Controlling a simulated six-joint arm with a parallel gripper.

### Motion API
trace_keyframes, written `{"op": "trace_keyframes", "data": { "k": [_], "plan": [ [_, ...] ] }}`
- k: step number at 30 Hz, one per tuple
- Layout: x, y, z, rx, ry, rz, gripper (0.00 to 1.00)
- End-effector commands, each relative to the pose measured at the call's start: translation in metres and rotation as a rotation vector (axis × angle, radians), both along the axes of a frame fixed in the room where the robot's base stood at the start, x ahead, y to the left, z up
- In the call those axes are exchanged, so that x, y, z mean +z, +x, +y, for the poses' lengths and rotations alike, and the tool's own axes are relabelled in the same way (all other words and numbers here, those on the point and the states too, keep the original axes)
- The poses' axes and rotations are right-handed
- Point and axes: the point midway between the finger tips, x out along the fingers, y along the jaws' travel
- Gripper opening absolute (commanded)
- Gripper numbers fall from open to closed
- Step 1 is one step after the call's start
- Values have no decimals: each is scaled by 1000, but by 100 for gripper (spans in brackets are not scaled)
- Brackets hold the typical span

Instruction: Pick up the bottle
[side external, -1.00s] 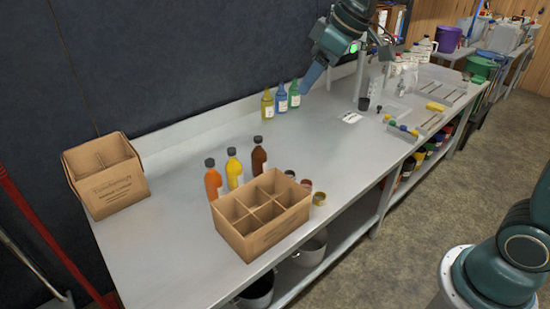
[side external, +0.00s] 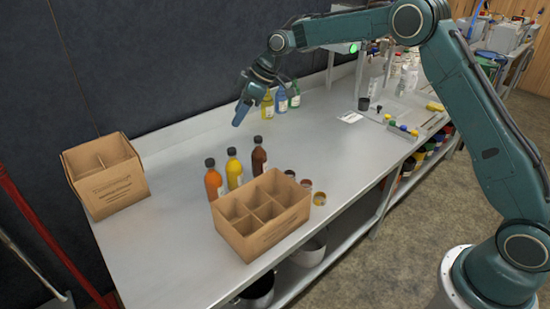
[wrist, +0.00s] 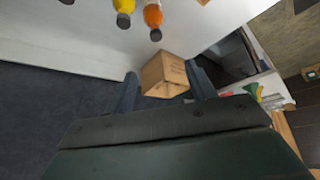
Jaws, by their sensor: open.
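Three dark-capped bottles stand upright in a row on the bench: an orange bottle (side external: 213,184), a yellow bottle (side external: 234,172) and a dark brown bottle (side external: 259,160). In the wrist view, the orange bottle (wrist: 153,15) and the yellow bottle (wrist: 124,8) show at the top, cut by the edge. Three more bottles stand farther back: yellow-green (side external: 267,108), blue (side external: 281,101) and green (side external: 294,97). My gripper (side external: 238,120) is open and empty, in the air near the back wall, left of the back bottles in the side view. Its two fingers show in the wrist view (wrist: 164,88).
A divided cardboard box (side external: 262,236) stands in front of the three bottles, with small jars (side external: 319,199) beside it. Another cardboard box (side external: 108,190) sits at the bench's left end and shows in the wrist view (wrist: 165,68). The bench between the boxes is clear.

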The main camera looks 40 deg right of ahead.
Motion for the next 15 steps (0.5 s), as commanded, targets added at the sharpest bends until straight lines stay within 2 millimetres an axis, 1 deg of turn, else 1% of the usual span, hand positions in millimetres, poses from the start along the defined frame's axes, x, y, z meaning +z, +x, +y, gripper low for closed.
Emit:
{"op": "trace_keyframes", "data": {
  "k": [1,7,11,15],
  "plan": [
    [-15,8,1,20,5,1,55],
    [-56,28,7,88,20,-9,55],
    [-72,35,9,113,27,-15,55],
    [-79,37,10,127,31,-19,55]
  ]
}}
